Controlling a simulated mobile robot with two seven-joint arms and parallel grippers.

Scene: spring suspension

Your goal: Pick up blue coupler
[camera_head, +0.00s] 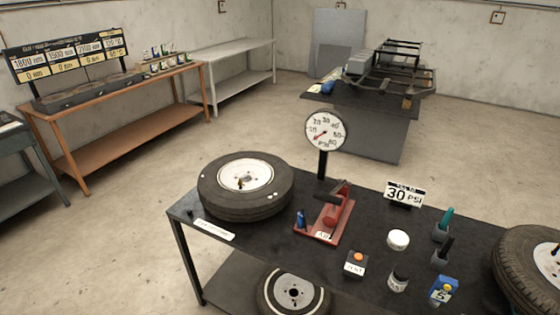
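A small upright blue piece (301,218), which looks like the blue coupler, is at the left side of a red stand (330,218) on the dark table. Whether it rests on the stand or beside it is hard to tell at this size. A dark lever or clamp is at the top of the red stand. Neither of my grippers shows in the head view.
A tyre on a white wheel (245,187) lies left of the stand. A round gauge (326,130) on a post stands behind. A button box (355,263), a white round cap (398,239), a blue box (443,290) and another tyre (530,270) are right.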

